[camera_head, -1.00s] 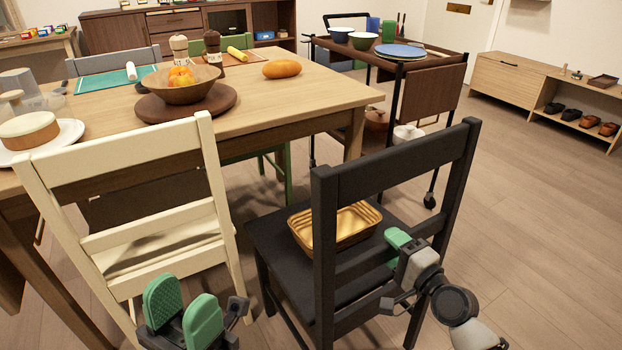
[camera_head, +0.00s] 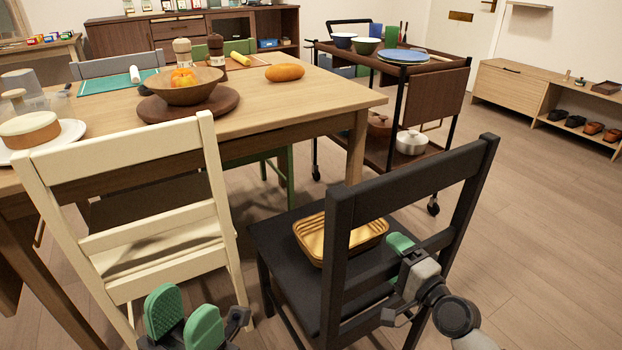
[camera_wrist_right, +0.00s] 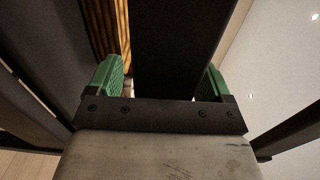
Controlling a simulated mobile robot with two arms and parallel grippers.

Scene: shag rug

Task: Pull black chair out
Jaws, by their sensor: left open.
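The black chair (camera_head: 411,180) stands at the right end of the wooden table, its backrest toward me. A gold ribbed tin (camera_head: 341,240) sits on its seat. My right gripper (camera_head: 400,262) is at the lower backrest slat. The far finger is partly hidden behind the chair in the head view. My left gripper (camera_head: 184,318) is open and empty, low in front of the cream chair (camera_head: 125,150).
The wooden table (camera_head: 300,100) holds a bowl on a round board, bread and a plate. A dark trolley (camera_head: 425,90) with dishes stands behind the black chair. Floor (camera_head: 545,220) to the right is clear. The cream chair is close on the left.

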